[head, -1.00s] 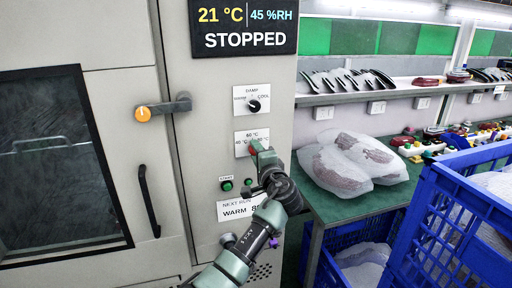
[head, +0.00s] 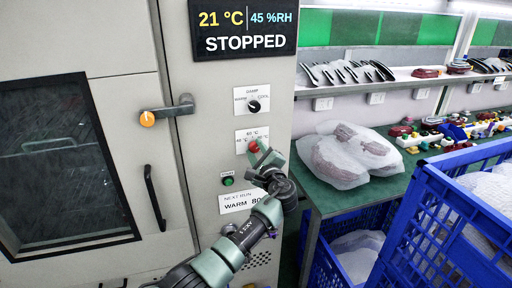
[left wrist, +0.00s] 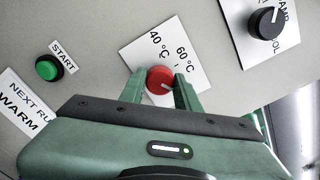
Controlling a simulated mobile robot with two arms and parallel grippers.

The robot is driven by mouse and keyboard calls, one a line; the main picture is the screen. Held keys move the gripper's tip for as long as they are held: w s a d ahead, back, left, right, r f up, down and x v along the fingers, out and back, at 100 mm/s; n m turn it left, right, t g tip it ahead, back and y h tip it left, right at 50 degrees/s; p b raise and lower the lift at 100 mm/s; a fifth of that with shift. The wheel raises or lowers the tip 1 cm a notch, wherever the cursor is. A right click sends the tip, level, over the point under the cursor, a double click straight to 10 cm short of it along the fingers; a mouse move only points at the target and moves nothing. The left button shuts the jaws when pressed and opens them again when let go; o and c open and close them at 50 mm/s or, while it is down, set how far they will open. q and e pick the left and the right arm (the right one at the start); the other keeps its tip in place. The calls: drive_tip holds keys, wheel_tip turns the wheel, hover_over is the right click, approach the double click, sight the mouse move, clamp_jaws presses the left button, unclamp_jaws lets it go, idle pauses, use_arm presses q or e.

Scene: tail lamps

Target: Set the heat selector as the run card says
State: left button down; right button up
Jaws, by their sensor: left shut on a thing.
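The red heat selector knob (head: 253,146) sits on a white plate (head: 241,135) on the machine's grey panel. My left gripper (head: 259,153) is shut on it. In the left wrist view, the fingers (left wrist: 161,88) flank the red knob (left wrist: 159,79), and its white mark points lower right, towards one finger. The labels 40 °C and 60 °C show there; any further label is hidden by the gripper. The run card (head: 240,202) reads "NEXT RUN WARM 80", its right end partly covered by my arm. My right gripper is not in view.
Above is the black damper knob (head: 253,106), between WARM and COOL. The green START button (head: 228,181) is below left. The display (head: 243,29) reads 21 °C, 45 %RH, STOPPED. A green bench (head: 335,199) with wrapped parts and blue crates (head: 450,228) stand to the right.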

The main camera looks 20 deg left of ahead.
use_arm(q)
drive_tip(key=shift+f, duration=0.2)
idle(0.4)
drive_tip(key=c, duration=1)
unclamp_jaws()
drive_tip(key=shift+r, duration=0.1)
drive_tip(key=b+v, duration=0.1)
drive_tip(key=v, duration=0.7)
drive_tip(key=shift+w+b, duration=0.1)
drive_tip(key=shift+b, duration=0.25)
